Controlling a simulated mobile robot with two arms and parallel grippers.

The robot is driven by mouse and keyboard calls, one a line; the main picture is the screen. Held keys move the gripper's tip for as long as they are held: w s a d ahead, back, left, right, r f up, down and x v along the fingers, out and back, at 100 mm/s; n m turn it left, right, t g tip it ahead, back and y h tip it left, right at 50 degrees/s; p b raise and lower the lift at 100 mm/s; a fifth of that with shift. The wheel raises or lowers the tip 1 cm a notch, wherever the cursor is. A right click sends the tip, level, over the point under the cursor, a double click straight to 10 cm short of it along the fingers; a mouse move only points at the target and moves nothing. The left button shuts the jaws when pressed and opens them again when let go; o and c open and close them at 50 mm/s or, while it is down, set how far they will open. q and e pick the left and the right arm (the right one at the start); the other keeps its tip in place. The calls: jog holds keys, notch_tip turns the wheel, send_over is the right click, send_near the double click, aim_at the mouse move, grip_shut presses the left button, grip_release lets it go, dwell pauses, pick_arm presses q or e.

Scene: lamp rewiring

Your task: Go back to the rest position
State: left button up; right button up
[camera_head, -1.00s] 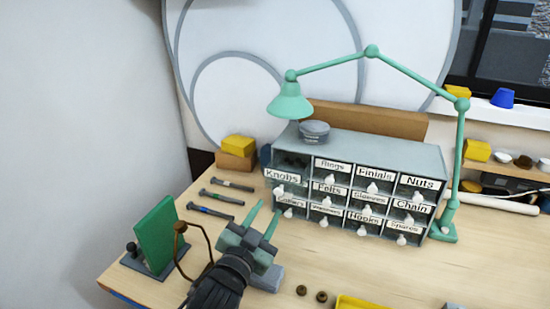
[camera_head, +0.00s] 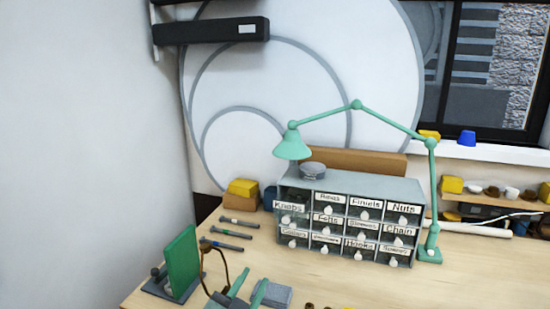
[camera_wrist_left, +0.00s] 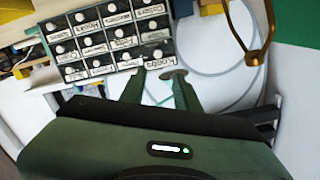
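My left gripper (camera_head: 250,287) is low in the head view, at the front of the bench, with its two green fingers apart. In the left wrist view its fingers (camera_wrist_left: 160,90) are also spread, and I see nothing held between them. The grey drawer cabinet (camera_head: 365,183) with labelled drawers stands behind and to the right of the gripper. Its top-left drawer, Knobs (camera_head: 288,206), sticks out a little. My right gripper is in neither view.
A green desk lamp (camera_head: 432,190) arches over the cabinet. A green upright panel (camera_head: 183,262) and a bent brown metal rod (camera_head: 226,262) stand near the left gripper. Several tools (camera_head: 227,246) lie behind them. A grey block (camera_head: 276,296) is beside the gripper.

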pick_arm(q)
jog(key=s+a+f+n+g+y, duration=0.25)
jog(key=s+a+f, duration=0.2)
jog(key=f, duration=0.25)
jog(key=s+a+f+n+g+y, duration=0.1)
jog(key=s+a+f+g, duration=0.3)
jog(key=f, duration=0.3)
jog(key=s+a+f+n+g+y, duration=0.1)
jog(key=s+a+f+g, duration=0.15)
jog(key=s, duration=0.45)
jog(key=s+a+f+n+g, duration=0.1)
jog(key=s+a+f+g, duration=0.15)
jog(key=s, duration=0.55)
jog(key=s+a+f+g+y, duration=0.1)
jog(key=s+a+f+g, duration=0.1)
jog(key=s+f, duration=0.35)
notch_tip(320, 180, down, 23)
jog(key=s+g, duration=0.1)
jog(key=s, duration=0.1)
jog(key=s+a+f+g, duration=0.1)
jog(key=s+a+f, duration=0.1)
jog(key=s+f, duration=1.5)
jog(key=shift+s+a+f+b, duration=0.35)
jog(key=shift+s+f+b, duration=0.1)
jog(key=shift+f, duration=0.1)
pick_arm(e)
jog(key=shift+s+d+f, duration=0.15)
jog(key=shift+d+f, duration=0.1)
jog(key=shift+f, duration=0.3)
